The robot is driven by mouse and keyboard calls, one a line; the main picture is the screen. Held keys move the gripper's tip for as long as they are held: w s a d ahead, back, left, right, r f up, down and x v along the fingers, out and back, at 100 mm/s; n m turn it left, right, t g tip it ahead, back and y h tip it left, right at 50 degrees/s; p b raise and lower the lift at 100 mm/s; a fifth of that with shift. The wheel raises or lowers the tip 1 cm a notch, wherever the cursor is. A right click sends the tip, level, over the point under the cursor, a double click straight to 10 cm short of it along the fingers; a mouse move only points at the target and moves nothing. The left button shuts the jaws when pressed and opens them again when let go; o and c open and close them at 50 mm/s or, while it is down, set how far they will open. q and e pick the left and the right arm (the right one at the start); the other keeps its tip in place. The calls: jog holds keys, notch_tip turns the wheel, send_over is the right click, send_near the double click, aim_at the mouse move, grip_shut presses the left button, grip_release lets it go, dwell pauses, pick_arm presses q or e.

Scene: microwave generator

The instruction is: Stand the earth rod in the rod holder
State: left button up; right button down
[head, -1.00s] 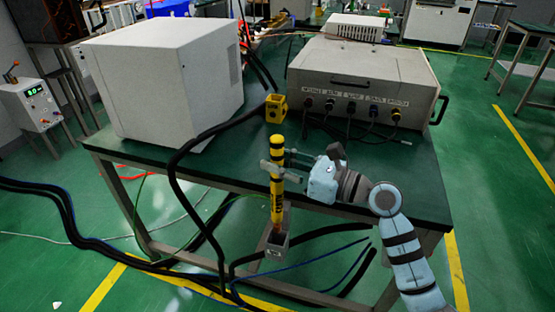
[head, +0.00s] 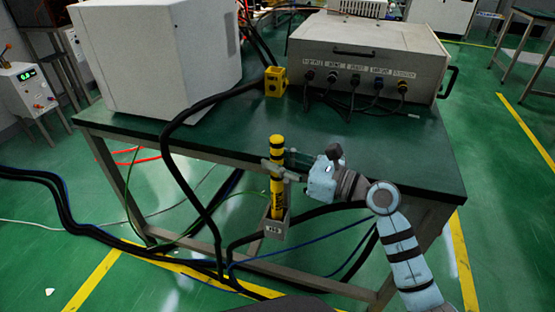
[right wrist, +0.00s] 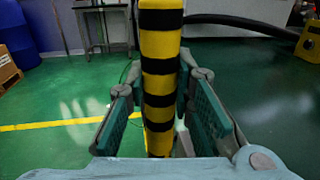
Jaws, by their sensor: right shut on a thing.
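The earth rod (head: 277,187) is a yellow post with black bands, standing about upright in front of the table edge. My right gripper (head: 278,172) is shut on its middle. In the right wrist view the rod (right wrist: 160,70) runs between the two fingers (right wrist: 163,88). The rod holder (head: 274,229) is a small grey, labelled, open-topped box low at the table's front. The rod's lower end appears to be inside its mouth; how deep it sits is hidden. My left gripper is not in view.
A green-topped table (head: 400,165) carries a white cabinet (head: 155,60), a grey instrument box (head: 365,60) with cables, and a yellow block (head: 275,82). Thick black cables (head: 180,165) hang over the front edge beside the holder.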

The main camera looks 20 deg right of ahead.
jog(key=shift+f, duration=0.3)
jog(key=shift+f+b, duration=0.3)
jog(key=shift+b, duration=0.1)
dwell(0.3)
jog(key=c, duration=1.3)
grip_release()
